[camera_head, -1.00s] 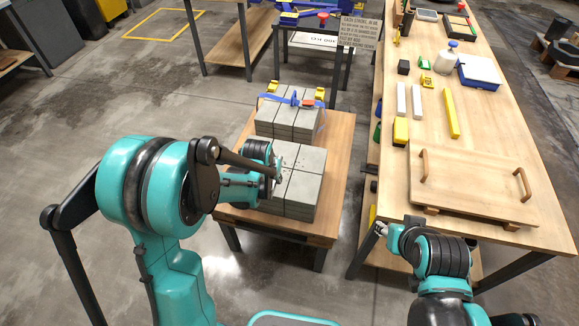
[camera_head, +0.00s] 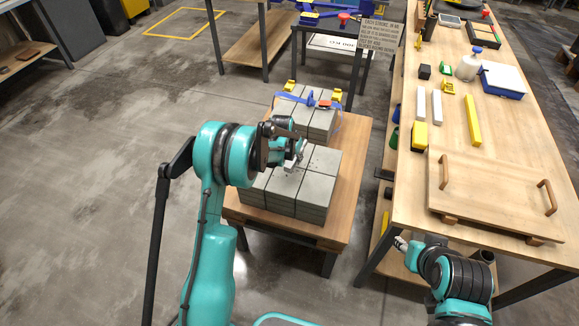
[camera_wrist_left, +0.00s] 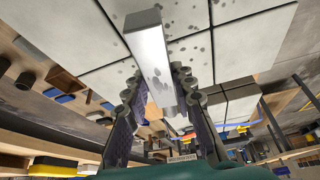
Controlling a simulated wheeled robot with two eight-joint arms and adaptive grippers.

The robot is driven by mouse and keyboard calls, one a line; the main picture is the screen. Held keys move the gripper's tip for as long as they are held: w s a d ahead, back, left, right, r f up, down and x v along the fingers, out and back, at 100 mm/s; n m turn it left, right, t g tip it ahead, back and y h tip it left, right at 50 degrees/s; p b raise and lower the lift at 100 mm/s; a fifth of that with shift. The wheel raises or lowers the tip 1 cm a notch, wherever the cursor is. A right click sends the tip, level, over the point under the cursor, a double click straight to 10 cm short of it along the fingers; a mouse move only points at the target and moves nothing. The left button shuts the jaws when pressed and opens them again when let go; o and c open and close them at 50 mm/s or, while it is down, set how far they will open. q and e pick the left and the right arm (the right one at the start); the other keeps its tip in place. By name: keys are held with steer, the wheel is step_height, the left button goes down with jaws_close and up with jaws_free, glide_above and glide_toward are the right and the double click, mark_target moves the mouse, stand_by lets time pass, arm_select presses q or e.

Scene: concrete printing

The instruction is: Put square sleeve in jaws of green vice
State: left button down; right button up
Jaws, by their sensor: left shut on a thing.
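My left gripper (camera_head: 299,155) is shut on the square sleeve (camera_wrist_left: 148,50), a shiny grey square metal tube with dark specks. In the left wrist view the tube sticks out from between the dark fingers (camera_wrist_left: 168,100). In the head view the gripper is over the nearer stack of grey blocks (camera_head: 308,190), and the sleeve is hard to make out. A small green item (camera_head: 446,69) on the long bench may be the green vice; its jaws are too small to tell. My right gripper (camera_head: 402,243) is beside the bench's near left corner, its fingers unclear.
The blocks stand on a low wooden table (camera_head: 350,150). A second stack (camera_head: 322,122) behind carries a blue strap. The long bench (camera_head: 520,140) holds a handled board (camera_head: 490,190), yellow and white bars, a bottle (camera_head: 468,67) and a blue-white box (camera_head: 503,80). A sign (camera_head: 380,35) stands between.

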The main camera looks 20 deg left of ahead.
arm_select(q)
steer(key=shift+a+f, duration=0.7)
steer(key=shift+a, duration=0.35)
steer(key=shift+f+b, duration=1)
steer(key=shift+f, duration=0.85)
steer(key=shift+f, duration=0.15)
steer(key=c, duration=1.3)
jaws_free()
steer(key=shift+o, duration=0.2)
